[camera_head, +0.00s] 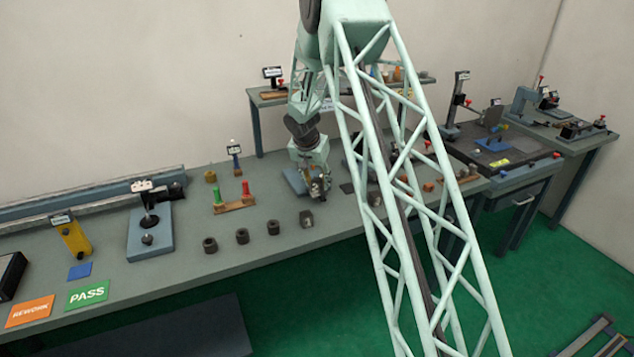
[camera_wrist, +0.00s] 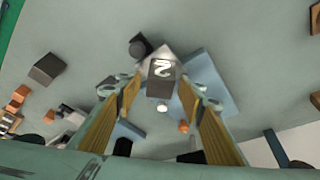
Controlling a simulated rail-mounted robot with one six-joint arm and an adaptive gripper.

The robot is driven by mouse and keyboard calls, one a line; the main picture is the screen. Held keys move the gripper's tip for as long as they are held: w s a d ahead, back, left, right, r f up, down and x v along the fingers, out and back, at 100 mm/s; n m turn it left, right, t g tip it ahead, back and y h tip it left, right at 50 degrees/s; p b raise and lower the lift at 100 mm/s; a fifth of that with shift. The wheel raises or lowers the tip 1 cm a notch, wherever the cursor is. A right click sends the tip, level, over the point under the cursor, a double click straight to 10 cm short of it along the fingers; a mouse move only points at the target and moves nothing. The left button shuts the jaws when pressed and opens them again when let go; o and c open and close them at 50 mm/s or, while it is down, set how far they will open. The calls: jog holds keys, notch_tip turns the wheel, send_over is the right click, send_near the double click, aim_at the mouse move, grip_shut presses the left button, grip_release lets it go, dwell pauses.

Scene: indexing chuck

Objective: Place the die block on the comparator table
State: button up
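A dark grey block marked "2", which looks like the die block (camera_wrist: 161,78), stands on or in a fixture with a blue base plate (camera_wrist: 210,85). My gripper (camera_wrist: 160,92) points down over it with its yellow-padded fingers apart, one on each side of the block. A gap shows between each finger and the block. In the head view my gripper (camera_head: 318,188) is low over the bench by the blue plate (camera_head: 294,181), and the block cannot be made out there. A blue dial-gauge stand, likely the comparator (camera_head: 150,228), stands to the left with a small round table (camera_head: 147,239).
Several dark cylinders (camera_head: 242,236) stand along the bench front. A wooden rack with red and green pins (camera_head: 234,206) lies left of my gripper. Another dark block (camera_wrist: 47,68) and orange cubes (camera_wrist: 20,94) lie beside the fixture. PASS (camera_head: 88,294) and REWORK (camera_head: 30,311) pads lie far left.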

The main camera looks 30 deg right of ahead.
jog(key=v, duration=1.2)
jog(key=shift+r, duration=0.15)
dwell(0.7)
